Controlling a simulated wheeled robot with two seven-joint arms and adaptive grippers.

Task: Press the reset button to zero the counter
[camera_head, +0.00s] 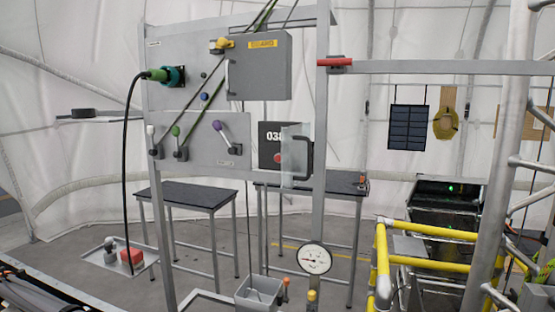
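The counter (270,136) is a black box on the grey frame, showing white digits that start with "03"; its last digit is partly hidden. A round red button (279,158) sits below the digits. A clear panel (292,176) with a dark handle (307,157) stands at the right side of the counter, by the button. I cannot tell whether the panel covers the button or is swung aside. Neither of my grippers is in view.
Left of the counter is a grey panel (200,150) with several levers, below a grey box (275,75). Two dark tables (190,193) stand behind the frame. A gauge (314,259) and grey bin (260,292) are below. Yellow rails (430,230) stand at right.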

